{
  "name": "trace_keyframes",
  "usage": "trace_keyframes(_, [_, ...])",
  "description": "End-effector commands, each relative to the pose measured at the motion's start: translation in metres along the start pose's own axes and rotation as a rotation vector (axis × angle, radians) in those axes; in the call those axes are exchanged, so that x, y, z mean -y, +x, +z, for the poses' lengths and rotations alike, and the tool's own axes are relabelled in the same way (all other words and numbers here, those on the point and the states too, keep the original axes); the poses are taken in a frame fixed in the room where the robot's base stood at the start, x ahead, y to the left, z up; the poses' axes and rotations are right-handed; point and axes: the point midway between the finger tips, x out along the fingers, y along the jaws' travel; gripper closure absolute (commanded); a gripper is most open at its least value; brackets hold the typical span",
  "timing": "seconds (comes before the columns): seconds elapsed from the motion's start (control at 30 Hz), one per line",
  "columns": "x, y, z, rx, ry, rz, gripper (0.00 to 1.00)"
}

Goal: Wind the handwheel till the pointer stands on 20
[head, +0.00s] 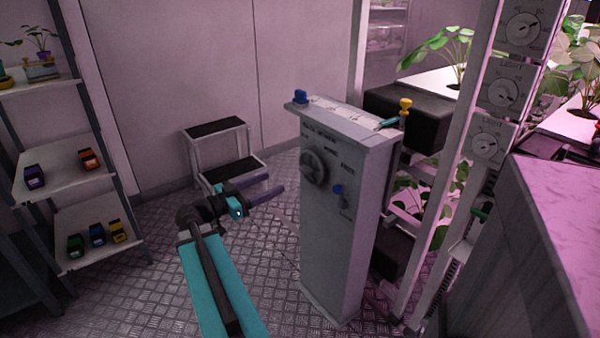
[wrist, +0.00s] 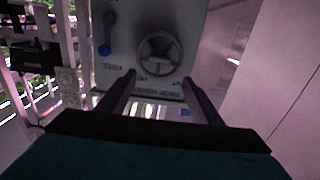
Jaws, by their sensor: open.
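The handwheel (head: 314,167) is a dark grey spoked wheel on the upper front of a grey cabinet (head: 340,240). In the wrist view the handwheel (wrist: 160,48) is just beyond my fingertips, near the picture's middle. My gripper (head: 276,187) is open and empty, left of the cabinet and a little below wheel height. Its two purple fingers (wrist: 159,79) point at the cabinet front and look apart from the wheel. Three round dials with pointers, upper (head: 523,29), middle (head: 504,95) and lower (head: 486,147), sit on the post at right. Their numbers are too small to read.
A blue-knobbed lever (head: 338,190) sits right of and below the wheel. A step stool (head: 222,155) stands behind; a shelf rack (head: 65,185) is left. Floor between is clear.

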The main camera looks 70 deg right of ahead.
Motion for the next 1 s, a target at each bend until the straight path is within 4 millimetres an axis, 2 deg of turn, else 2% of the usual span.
trace_keyframes(0.8, [-0.001,0.101,0.000,0.000,-0.001,0.005,0.41])
trace_keyframes(1.0, [-0.001,0.121,0.000,0.000,-0.001,0.004,0.41])
